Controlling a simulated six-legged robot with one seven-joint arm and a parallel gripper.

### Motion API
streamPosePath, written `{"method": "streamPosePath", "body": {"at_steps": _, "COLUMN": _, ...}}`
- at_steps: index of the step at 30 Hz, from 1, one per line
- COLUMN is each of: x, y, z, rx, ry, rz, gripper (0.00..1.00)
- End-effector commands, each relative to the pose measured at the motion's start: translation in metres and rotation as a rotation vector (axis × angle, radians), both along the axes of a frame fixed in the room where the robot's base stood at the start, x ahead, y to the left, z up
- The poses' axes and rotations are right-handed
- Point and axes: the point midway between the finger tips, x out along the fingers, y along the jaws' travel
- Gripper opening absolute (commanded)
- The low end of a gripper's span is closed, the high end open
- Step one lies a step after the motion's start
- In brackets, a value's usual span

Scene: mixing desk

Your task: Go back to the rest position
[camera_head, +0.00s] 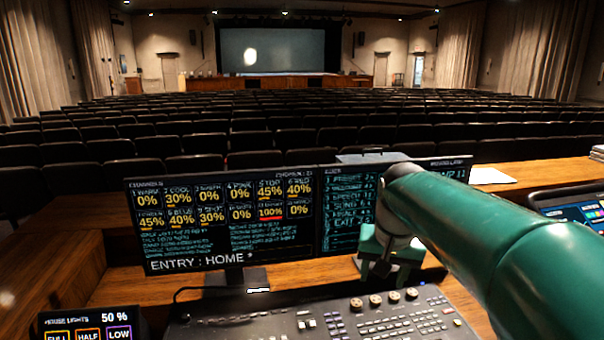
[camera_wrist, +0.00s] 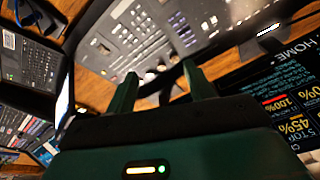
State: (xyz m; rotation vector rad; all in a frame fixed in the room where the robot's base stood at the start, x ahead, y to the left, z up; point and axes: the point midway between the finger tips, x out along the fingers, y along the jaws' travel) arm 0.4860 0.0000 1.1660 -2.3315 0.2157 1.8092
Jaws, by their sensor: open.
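My green arm reaches in from the right in the head view, and my gripper (camera_head: 375,268) hangs in front of the right-hand monitor, over the back of the mixing desk (camera_head: 330,318). In the wrist view the two green fingers of my gripper (camera_wrist: 160,92) stand apart with nothing between them. The mixing desk (camera_wrist: 150,35) lies beyond the fingertips, with its faders and buttons visible. I see no contact between the fingers and the desk. The arm hides part of the right-hand monitor.
The left monitor (camera_head: 220,220) reads "ENTRY : HOME"; the right monitor (camera_head: 350,205) stands beside it. A house lights panel (camera_head: 90,322) is at lower left, and another screen (camera_head: 580,212) at right. A laptop (camera_wrist: 30,65) shows in the wrist view. Papers (camera_head: 490,175) lie on the wooden desk.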

Motion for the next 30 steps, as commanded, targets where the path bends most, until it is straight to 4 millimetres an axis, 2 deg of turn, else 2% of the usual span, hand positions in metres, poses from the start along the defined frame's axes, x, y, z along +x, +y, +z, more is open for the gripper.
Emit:
{"method": "streamPosePath", "body": {"at_steps": 1, "x": -0.019, "y": 0.0, "z": 0.003, "rx": -0.004, "ry": -0.022, "rz": 0.016, "gripper": 0.53}}
{"method": "streamPosePath", "body": {"at_steps": 8, "x": -0.095, "y": 0.0, "z": -0.004, "rx": -0.03, "ry": -0.107, "rz": 0.096, "gripper": 0.53}}
{"method": "streamPosePath", "body": {"at_steps": 12, "x": -0.139, "y": 0.0, "z": -0.018, "rx": -0.048, "ry": -0.16, "rz": 0.144, "gripper": 0.53}}
{"method": "streamPosePath", "body": {"at_steps": 16, "x": -0.173, "y": 0.0, "z": -0.037, "rx": -0.066, "ry": -0.204, "rz": 0.184, "gripper": 0.53}}
{"method": "streamPosePath", "body": {"at_steps": 21, "x": -0.196, "y": 0.0, "z": -0.054, "rx": -0.08, "ry": -0.236, "rz": 0.214, "gripper": 0.53}}
{"method": "streamPosePath", "body": {"at_steps": 30, "x": -0.199, "y": 0.0, "z": -0.057, "rx": -0.083, "ry": -0.24, "rz": 0.22, "gripper": 0.53}}
